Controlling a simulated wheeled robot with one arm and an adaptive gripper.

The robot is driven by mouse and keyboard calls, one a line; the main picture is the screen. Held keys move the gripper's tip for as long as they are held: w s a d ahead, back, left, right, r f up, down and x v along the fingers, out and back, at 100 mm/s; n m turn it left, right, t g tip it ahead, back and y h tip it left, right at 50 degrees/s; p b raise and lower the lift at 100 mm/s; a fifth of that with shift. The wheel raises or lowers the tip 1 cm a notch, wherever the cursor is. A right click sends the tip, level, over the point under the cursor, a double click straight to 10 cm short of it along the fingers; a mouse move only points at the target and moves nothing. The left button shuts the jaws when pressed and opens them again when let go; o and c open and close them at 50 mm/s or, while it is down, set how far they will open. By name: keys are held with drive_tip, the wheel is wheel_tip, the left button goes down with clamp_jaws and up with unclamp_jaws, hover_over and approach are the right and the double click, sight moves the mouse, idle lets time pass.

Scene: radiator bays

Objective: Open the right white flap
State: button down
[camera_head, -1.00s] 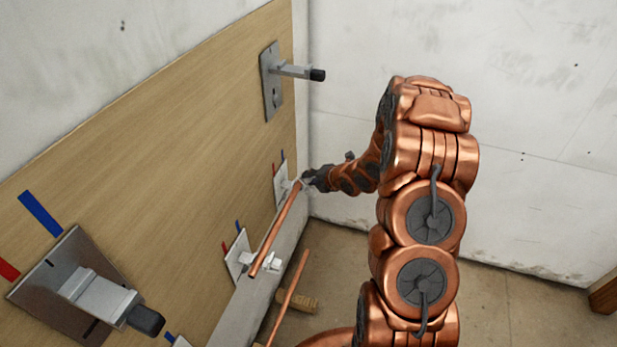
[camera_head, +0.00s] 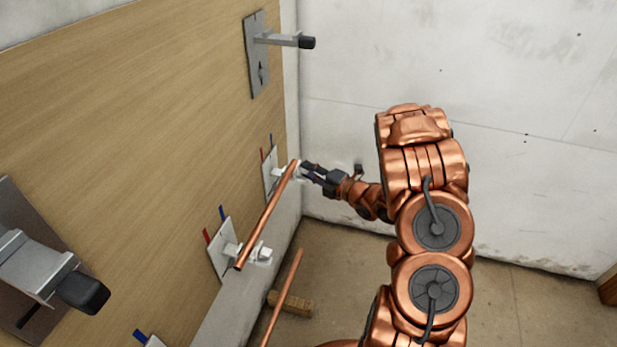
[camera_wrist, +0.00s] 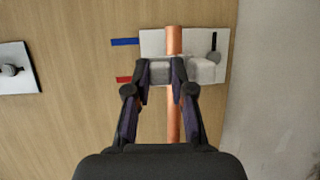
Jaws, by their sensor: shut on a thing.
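The right white flap (camera_wrist: 160,72) is a small pale block on a white plate (camera_wrist: 210,45) by the panel's right end. In the wrist view, my gripper (camera_wrist: 161,66) has one finger on each side of this flap and is shut on it. A copper pipe (camera_wrist: 173,40) passes vertically across the plate, partly behind my right finger. In the head view, my gripper (camera_head: 304,170) is at the pipe's far end, beside the far white plate (camera_head: 269,175). My fingers partly hide the flap there, and I cannot tell how far it is turned.
A nearer white clip (camera_head: 258,253) holds the pipe's lower part. A grey bracket (camera_head: 280,40) juts out above, and another (camera_head: 50,270) at lower left. A second copper pipe (camera_head: 283,295) and a wooden block (camera_head: 290,303) are below. The right floor is open.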

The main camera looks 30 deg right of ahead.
drive_tip(key=shift+f+t+b, duration=0.15)
drive_tip(key=shift+t+b, duration=0.15)
idle(0.4)
drive_tip(key=c, duration=1)
unclamp_jaws()
drive_tip(key=v, duration=0.8)
drive_tip(key=shift+d, duration=0.1)
